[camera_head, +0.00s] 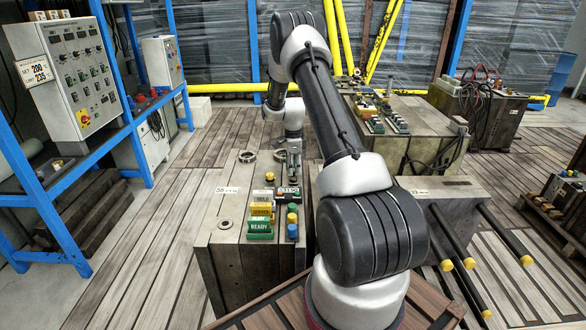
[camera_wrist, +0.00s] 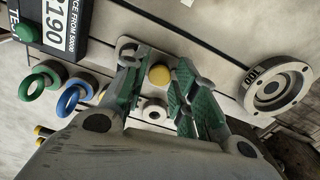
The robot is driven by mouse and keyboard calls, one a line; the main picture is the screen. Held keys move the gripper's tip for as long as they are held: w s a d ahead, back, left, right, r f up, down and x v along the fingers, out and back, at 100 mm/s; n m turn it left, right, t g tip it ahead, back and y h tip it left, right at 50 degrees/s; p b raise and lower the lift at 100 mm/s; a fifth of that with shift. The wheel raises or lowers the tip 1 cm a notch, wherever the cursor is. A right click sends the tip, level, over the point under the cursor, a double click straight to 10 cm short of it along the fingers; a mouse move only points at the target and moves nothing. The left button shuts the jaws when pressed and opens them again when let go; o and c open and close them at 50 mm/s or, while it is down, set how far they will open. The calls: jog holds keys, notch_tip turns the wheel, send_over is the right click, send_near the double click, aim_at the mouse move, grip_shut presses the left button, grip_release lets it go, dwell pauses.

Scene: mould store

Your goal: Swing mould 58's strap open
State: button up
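Mould 58 (camera_head: 250,262) is a weathered block with a white label "58" (camera_head: 227,190) on its top, left of the middle. My gripper (camera_head: 293,172) points down over the far right part of its top. In the wrist view my gripper (camera_wrist: 160,70) is open, its green-padded fingers apart. A yellow knob (camera_wrist: 160,74) shows between the fingers; contact cannot be told. A pale metal plate (camera_wrist: 127,46) lies across a seam by the knob, probably the strap, with a round white collar (camera_wrist: 154,110) near it. The fingers hide part of the plate.
A black counter (camera_wrist: 62,22), green and blue rings (camera_wrist: 72,97) and a metal ring marked 100 (camera_wrist: 278,90) surround the gripper. Status blocks (camera_head: 260,225) stand on the mould's front. A neighbouring mould with rods (camera_head: 455,245) is to the right, a control cabinet (camera_head: 70,75) left.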

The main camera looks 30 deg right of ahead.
notch_tip(320, 180, up, 12)
dwell(0.7)
dwell(0.4)
